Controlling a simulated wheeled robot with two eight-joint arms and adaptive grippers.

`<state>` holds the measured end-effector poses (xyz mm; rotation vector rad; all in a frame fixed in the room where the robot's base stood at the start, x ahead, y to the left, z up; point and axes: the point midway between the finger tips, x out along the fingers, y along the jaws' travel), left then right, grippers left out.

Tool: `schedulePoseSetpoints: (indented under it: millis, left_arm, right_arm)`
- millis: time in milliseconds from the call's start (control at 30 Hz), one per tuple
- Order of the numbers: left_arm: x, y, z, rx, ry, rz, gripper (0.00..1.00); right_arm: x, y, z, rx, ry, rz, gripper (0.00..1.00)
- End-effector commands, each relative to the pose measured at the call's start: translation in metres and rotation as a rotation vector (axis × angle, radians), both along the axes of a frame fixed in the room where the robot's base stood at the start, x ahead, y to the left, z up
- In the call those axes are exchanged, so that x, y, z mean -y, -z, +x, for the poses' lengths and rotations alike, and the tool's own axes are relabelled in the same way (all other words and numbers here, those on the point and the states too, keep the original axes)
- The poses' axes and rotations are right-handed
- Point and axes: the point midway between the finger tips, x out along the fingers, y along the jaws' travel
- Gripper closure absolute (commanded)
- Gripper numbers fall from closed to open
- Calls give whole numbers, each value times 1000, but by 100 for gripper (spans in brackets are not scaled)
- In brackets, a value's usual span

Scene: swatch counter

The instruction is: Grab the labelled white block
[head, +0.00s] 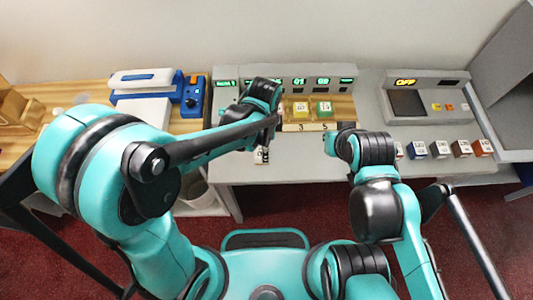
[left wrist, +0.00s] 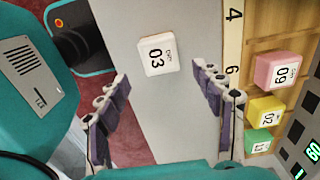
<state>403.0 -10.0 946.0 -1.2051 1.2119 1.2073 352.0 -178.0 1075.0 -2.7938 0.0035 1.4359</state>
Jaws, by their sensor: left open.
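The white block (left wrist: 157,54), labelled 03, lies on the grey counter in the left wrist view, label facing the camera. In the head view a small part of the white block (head: 261,156) shows beside my left arm near the counter's front edge. My left gripper (left wrist: 162,80) is open and empty, its two fingers spread to either side of the block's line. The block sits beyond the fingertips, apart from both. In the head view my left arm hides most of this gripper. My right arm's end (head: 345,140) is over the counter's front, its fingers not clearly visible.
A wooden rack holds pink (left wrist: 278,70), yellow (left wrist: 265,110) and green (left wrist: 257,141) blocks, behind a numbered strip (left wrist: 232,45). Blue (head: 416,150), brown (head: 461,148) and orange (head: 482,147) blocks stand at the right. A grey machine (head: 425,95) stands behind them.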

Motion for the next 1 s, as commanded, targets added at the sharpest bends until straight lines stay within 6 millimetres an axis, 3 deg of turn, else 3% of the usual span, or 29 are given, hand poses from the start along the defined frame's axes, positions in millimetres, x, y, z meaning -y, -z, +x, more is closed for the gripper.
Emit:
schedulePoseSetpoints:
  millis: [333, 667, 867, 1000]
  left_arm:
    - [-5, 51, 1, 1, -3, -1, 33]
    - [-5, 58, 1, 2, -4, -1, 33]
    - [-5, 58, 1, 2, -4, -1, 82]
    - [-5, 58, 1, 2, -4, -1, 82]
  right_arm:
    - [0, 24, 0, 0, -1, 0, 100]
    - [0, 24, 0, 0, -2, 0, 100]
    - [0, 24, 0, 0, -2, 0, 100]
    - [0, 24, 0, 0, -2, 0, 100]
